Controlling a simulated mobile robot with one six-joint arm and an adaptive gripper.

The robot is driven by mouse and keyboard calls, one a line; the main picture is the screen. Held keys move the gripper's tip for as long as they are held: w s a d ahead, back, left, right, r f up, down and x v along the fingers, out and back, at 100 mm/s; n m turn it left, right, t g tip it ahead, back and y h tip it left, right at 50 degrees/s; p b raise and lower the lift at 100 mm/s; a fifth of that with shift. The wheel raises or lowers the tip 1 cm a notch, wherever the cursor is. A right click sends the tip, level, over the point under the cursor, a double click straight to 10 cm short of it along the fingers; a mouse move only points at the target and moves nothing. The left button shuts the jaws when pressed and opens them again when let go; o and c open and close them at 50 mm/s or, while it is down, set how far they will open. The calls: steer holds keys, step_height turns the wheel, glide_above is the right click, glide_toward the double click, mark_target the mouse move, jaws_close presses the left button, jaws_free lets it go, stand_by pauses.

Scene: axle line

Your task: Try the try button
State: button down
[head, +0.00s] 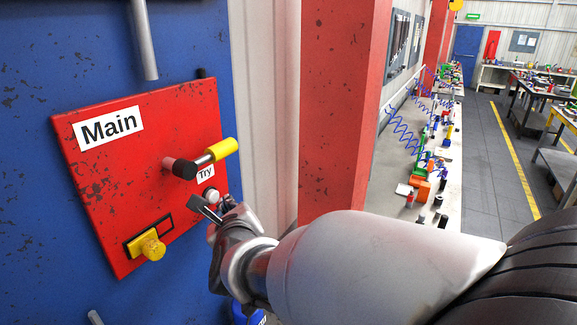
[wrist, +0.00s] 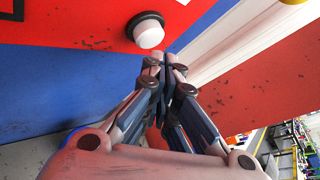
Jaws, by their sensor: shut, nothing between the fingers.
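The try button (head: 211,195) is a white round cap on the red panel (head: 97,178), just below the small "Try" label (head: 205,172). In the wrist view the try button (wrist: 149,33) shows as a white cap in a black ring at the panel's lower edge. My gripper (head: 207,208) is in front of the panel, close to the button and partly over its lower side. In the wrist view my gripper (wrist: 166,61) is shut and empty, its tips just below and right of the cap. I cannot tell whether it touches.
A black-and-yellow handle (head: 222,150) sticks out above the button. A yellow knob (head: 150,247) is at the panel's lower left, and a "Main" label (head: 108,128) at its top. The blue cabinet (head: 45,45) carries the panel. A red pillar (head: 340,100) stands to the right, beyond it a workbench (head: 447,180).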

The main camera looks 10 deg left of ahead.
steer(key=d+b, duration=0.1)
steer(key=s+d+b, duration=0.1)
steer(key=d+b, duration=0.1)
steer(key=d, duration=0.1)
steer(key=shift+s+d, duration=0.1)
steer(key=shift+s, duration=0.3)
steer(key=s+d+f+n+g+h+b, duration=0.3)
steer(key=s+d+f+n+b, duration=0.4)
steer(key=s+d+f+n, duration=0.5)
steer(key=s+d+f+n+g+h+b, duration=0.3)
steer(key=s+d+f+n+g+b, duration=0.2)
steer(key=s+d+f+n, duration=0.7)
steer(key=s+d+n+b, duration=0.1)
steer(key=s+d+b, duration=0.1)
steer(key=d, duration=0.4)
steer(key=shift+d+n+g+b, duration=0.15)
steer(key=shift+n+g+b, duration=0.15)
steer(key=shift+g, duration=0.1)
